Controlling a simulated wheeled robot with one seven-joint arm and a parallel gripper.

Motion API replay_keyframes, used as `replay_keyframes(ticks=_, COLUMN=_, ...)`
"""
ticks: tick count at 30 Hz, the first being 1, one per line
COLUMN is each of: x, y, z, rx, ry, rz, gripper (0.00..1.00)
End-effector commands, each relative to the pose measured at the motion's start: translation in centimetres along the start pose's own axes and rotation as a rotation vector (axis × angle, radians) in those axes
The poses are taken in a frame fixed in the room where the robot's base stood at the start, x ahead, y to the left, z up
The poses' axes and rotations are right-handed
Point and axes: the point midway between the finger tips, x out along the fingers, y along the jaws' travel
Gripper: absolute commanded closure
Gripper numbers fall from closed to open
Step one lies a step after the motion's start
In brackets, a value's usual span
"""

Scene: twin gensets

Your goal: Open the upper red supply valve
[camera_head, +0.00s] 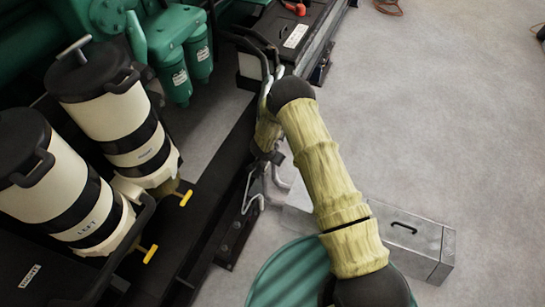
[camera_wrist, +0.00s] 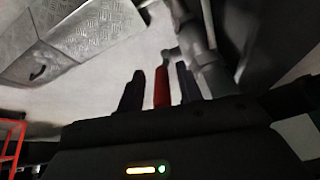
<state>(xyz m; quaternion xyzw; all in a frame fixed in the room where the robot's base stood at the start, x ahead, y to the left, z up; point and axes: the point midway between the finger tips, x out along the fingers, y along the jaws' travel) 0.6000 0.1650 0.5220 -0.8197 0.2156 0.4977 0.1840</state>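The red valve handle (camera_wrist: 162,88) shows in the wrist view as a short upright red lever below a grey pipe fitting. My gripper (camera_wrist: 158,76) has its two dark fingers apart, one on each side of the handle. A pale gap shows between the left finger and the handle; the right finger is closer, and I cannot tell whether it touches. In the head view my forearm bends down beside the dark skid rail, and the gripper and the red handle cannot be made out there.
Grey pipes (camera_wrist: 205,50) run close above the fingers. A metal toolbox (camera_head: 415,243) stands on the floor at right. Two cream filter canisters (camera_head: 115,120) with yellow T-handles (camera_head: 186,198) stand at left.

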Motion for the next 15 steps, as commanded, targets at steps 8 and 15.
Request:
replay_keyframes(ticks=8, x=-0.9, y=-0.5, z=0.3, rx=-0.009, ry=0.0, rz=-0.006, gripper=0.64)
replay_keyframes(ticks=15, x=-4.6, y=-0.3, z=0.1, rx=-0.005, ry=0.0, rz=-0.004, gripper=0.64)
